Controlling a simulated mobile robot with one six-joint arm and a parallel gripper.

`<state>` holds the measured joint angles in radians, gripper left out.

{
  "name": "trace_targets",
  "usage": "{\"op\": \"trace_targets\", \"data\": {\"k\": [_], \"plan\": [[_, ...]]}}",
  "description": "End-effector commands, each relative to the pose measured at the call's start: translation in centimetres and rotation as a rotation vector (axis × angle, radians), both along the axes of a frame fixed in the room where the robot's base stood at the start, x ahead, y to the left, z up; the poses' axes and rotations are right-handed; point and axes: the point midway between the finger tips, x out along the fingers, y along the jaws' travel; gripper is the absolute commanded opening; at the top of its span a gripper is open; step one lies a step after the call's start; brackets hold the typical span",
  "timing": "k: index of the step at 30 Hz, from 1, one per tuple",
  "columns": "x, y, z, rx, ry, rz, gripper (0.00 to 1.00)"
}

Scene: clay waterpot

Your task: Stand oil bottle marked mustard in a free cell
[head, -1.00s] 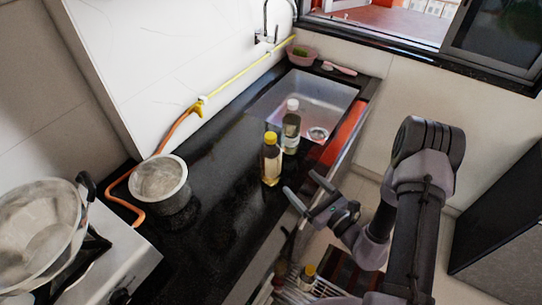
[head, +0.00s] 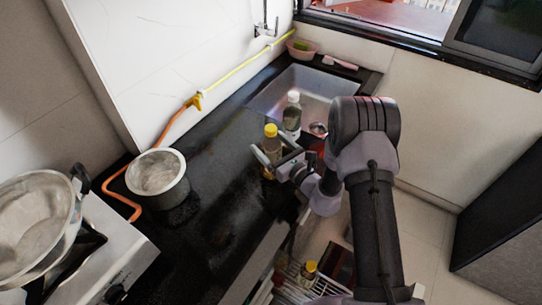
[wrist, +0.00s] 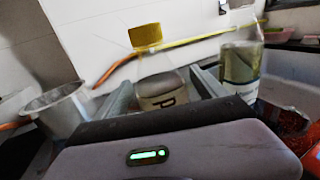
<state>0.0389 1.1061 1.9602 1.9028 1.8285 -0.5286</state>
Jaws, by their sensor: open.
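A yellow-capped bottle (head: 271,133) stands upright on the black counter in the head view. In the wrist view, the yellow-capped bottle (wrist: 158,88) shows a pale label with one large dark letter; I cannot read the whole word. My gripper (head: 273,158) is open, with a finger on each side of this bottle; I cannot tell whether they touch it. A white-capped bottle (head: 292,113) stands just behind; in the wrist view the clear bottle (wrist: 240,68) is to the right, its label unreadable. Another yellow-capped bottle (head: 308,272) stands low in a rack (head: 288,287), whose cells are partly hidden.
A metal pot (head: 158,180) stands on the counter at left, near an orange hose (head: 113,190). A stove with a large pan (head: 35,225) is at the lower left. The sink (head: 322,85) lies behind the bottles. The counter middle (head: 215,165) is clear.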

Motion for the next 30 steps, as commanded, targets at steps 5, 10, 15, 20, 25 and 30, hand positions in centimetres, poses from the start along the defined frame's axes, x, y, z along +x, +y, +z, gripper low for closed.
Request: {"op": "trace_targets", "data": {"k": [5, 10, 15, 20, 25, 30], "plan": [[0.0, 0.0, 0.0, 0.0, 0.0, 0.0, 0.5], [0.0, 0.0, 0.0, 0.0, 0.0, 0.001, 0.17], [0.0, 0.0, 0.0, 0.0, -0.001, 0.0, 0.0], [0.0, 0.0, 0.0, 0.0, -0.001, 0.0, 0.0], [0.0, 0.0, 0.8, 0.0, -0.001, 0.001, 0.0], [0.0, 0.0, 3.2, -0.001, -0.003, 0.001, 0.0]]}}
